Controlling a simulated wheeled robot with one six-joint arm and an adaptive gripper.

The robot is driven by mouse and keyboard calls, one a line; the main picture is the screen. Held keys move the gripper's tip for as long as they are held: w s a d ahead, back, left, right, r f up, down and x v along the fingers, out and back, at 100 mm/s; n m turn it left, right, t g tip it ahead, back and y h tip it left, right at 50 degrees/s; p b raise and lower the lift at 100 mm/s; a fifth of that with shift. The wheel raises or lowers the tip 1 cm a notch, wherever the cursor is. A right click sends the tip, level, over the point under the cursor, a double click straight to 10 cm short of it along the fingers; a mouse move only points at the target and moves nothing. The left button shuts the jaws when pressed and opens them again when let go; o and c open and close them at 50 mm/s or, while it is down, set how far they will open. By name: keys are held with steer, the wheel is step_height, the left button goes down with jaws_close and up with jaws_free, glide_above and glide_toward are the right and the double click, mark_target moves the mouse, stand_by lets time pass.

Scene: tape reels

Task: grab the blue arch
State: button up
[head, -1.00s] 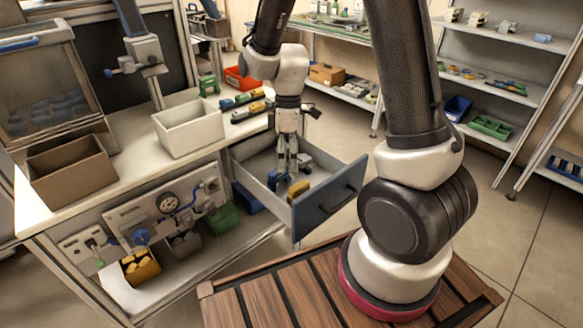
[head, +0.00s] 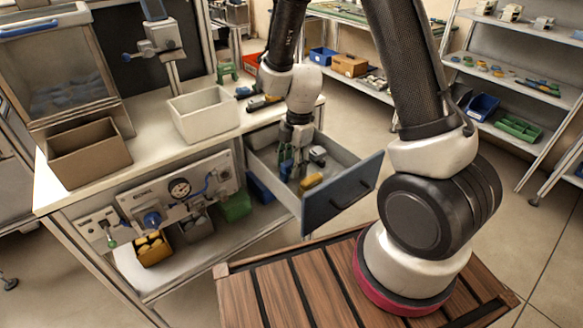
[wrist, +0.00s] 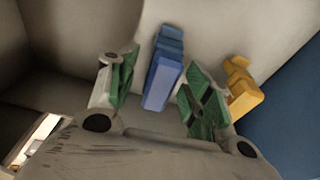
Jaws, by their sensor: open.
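A blue block (wrist: 164,68) with a stepped far end lies on the floor of the open drawer (head: 345,196); an arch opening cannot be made out from above. In the wrist view my gripper (wrist: 160,92) is open, with its green-padded fingers on either side of the blue block and gaps showing. In the head view my gripper (head: 292,160) reaches down into the drawer, and the blue block (head: 285,169) shows only partly beside the fingers. Contact cannot be told.
A yellow block (wrist: 241,90) lies just right of the right finger, also seen in the head view (head: 312,181). A grey piece (head: 318,155) lies farther back in the drawer. The drawer walls stand close around. A white bin (head: 205,118) sits on the bench above.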

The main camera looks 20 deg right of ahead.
steer(key=shift+f, duration=0.35)
jaws_close()
